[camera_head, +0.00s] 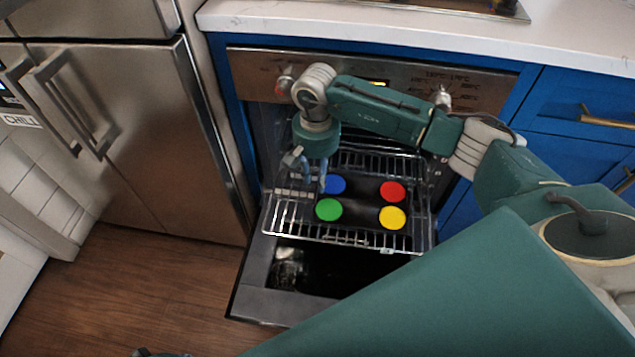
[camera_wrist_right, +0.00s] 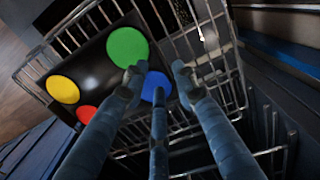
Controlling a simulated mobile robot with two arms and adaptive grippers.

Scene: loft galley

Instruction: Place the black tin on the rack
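The black tin (camera_head: 362,203) is a dark tray with blue, red, green and yellow discs. It lies on the wire rack (camera_head: 405,240), which is pulled out over the open oven door. My right gripper (camera_head: 306,172) points down at the tin's left edge, by the blue and green discs. In the right wrist view, the tin (camera_wrist_right: 98,68) lies left of centre and the right gripper's fingers (camera_wrist_right: 160,82) are spread apart near its edge. Whether they touch it is unclear. A small dark part at the bottom edge of the head view may be my left gripper (camera_head: 160,353); its fingers are hidden.
The oven door (camera_head: 258,290) is folded down below the rack. A steel fridge (camera_head: 125,125) stands left, blue drawers (camera_head: 575,110) right, and a white counter (camera_head: 420,30) runs above. The wooden floor (camera_head: 150,285) at front left is clear.

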